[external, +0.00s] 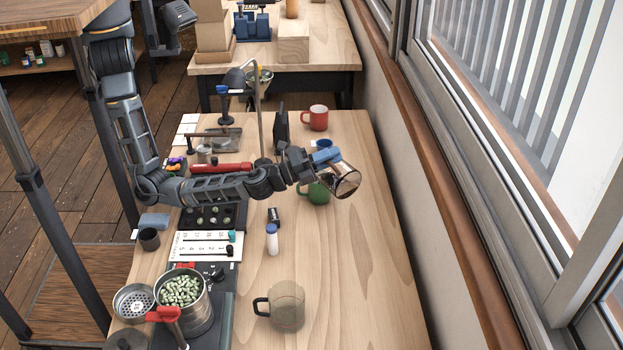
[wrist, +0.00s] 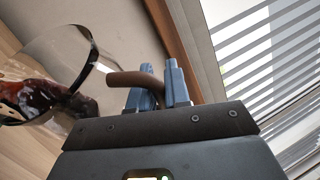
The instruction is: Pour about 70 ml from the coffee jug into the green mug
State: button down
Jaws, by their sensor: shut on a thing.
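My gripper (external: 325,156) is shut on the brown handle (wrist: 130,79) of the coffee jug (external: 345,181), with blue fingers on both sides of it. The jug has clear glass walls and a dark rim band. It is held strongly tilted in the air. In the wrist view the jug (wrist: 62,52) is at the left, with dark brown coffee (wrist: 40,100) inside. The green mug (external: 311,194) stands upright on the table, just left of the jug in the external view and partly hidden by the arm. I cannot make out a stream or the mug's contents.
A red mug (external: 316,117) stands behind on the table. The right of the table is clear up to the wall and window.

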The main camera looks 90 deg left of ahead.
aim_at(344, 175)
jog(key=shift+s+a+r+b, duration=0.1)
jog(key=shift+a+r+b, duration=0.05)
jog(key=shift+b, duration=0.2)
dwell(0.3)
jog(key=shift+r+p, duration=0.25)
jog(key=shift+p, duration=0.5)
jog(key=shift+w+d+m+p, duration=0.3)
jog(key=shift+d+m+p, duration=0.1)
jog(key=shift+p, duration=0.55)
jog(key=shift+w+d+f+m+g+p, duration=0.2)
jog(key=shift+d+m+g+p, duration=0.15)
jog(key=shift+p, duration=0.4)
jog(key=shift+w+d+f+m+h+p, duration=0.25)
jog(key=shift+w+f+m+h+p, duration=0.05)
jog(key=shift+f+m+h+p, duration=0.15)
jog(key=shift+w+d+f, duration=0.1)
jog(key=shift+f, duration=0.2)
jog(key=shift+w+d+m+g+p, duration=0.35)
jog(key=shift+d+m+p, duration=0.1)
jog(key=shift+m+p, duration=0.2)
jog(key=m+h+p, duration=0.1)
jog(key=p, duration=0.3)
jog(key=shift+w+d+m+g, duration=0.25)
jog(key=shift+w+d+g, duration=0.05)
jog(key=shift+w+d, duration=0.1)
jog(key=shift+w+d+f+m+p, duration=0.1)
jog(key=shift+w+f+m+p, duration=0.1)
jog(key=shift+f+m+p, duration=0.3)
